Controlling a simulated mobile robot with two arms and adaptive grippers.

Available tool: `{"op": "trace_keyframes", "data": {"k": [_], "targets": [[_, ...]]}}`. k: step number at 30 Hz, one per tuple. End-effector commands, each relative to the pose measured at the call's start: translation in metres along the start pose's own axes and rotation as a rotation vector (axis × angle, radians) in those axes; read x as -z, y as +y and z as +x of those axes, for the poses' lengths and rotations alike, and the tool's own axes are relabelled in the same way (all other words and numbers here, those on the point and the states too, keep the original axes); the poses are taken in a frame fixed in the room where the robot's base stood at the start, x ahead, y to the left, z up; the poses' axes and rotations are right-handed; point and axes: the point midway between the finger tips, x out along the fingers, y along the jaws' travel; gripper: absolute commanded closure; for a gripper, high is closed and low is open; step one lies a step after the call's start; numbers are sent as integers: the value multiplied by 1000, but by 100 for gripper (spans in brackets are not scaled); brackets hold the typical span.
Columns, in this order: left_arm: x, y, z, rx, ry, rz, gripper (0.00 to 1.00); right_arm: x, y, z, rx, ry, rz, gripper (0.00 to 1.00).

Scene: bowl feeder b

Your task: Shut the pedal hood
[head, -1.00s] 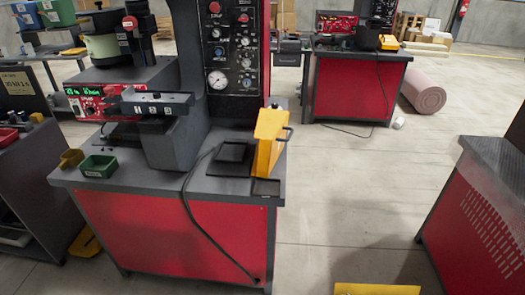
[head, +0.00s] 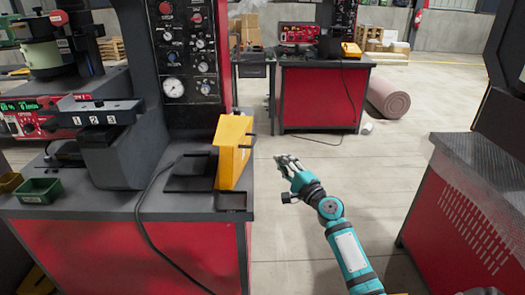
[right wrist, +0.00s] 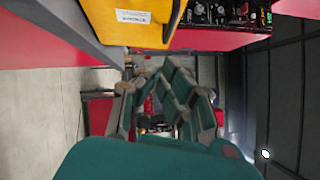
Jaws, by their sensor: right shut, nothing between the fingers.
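The yellow pedal hood (head: 232,150) stands tipped up on the right edge of the near bench top, its narrow side facing me. The flat black pedal base (head: 188,172) lies uncovered to its left. A dark handle sticks out from the hood's right side. My right gripper (head: 285,163) is shut and empty, in the air right of the hood and apart from it, beyond the bench edge. In the right wrist view the hood (right wrist: 128,22), with a white label, is at the top, above my gripper fingers (right wrist: 162,95). My left gripper is not in view.
The near bench (head: 130,245) has a control panel (head: 185,55), a black cable and a green bin (head: 40,190). A red cabinet (head: 460,215) stands at the right. Open floor (head: 390,150) lies between them. A second bench (head: 320,95) stands behind.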

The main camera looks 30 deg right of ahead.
Motion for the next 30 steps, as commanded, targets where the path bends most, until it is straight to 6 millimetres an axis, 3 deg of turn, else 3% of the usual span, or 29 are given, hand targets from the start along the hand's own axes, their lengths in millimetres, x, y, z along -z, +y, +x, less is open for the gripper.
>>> {"op": "trace_keyframes", "data": {"k": [4,10,30], "targets": [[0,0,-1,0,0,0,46,0,-2,33,2,1,0,100],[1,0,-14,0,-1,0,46,-20,-2,54,-1,0,0,100],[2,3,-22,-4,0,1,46,-30,-2,63,-7,1,-11,100]]}}
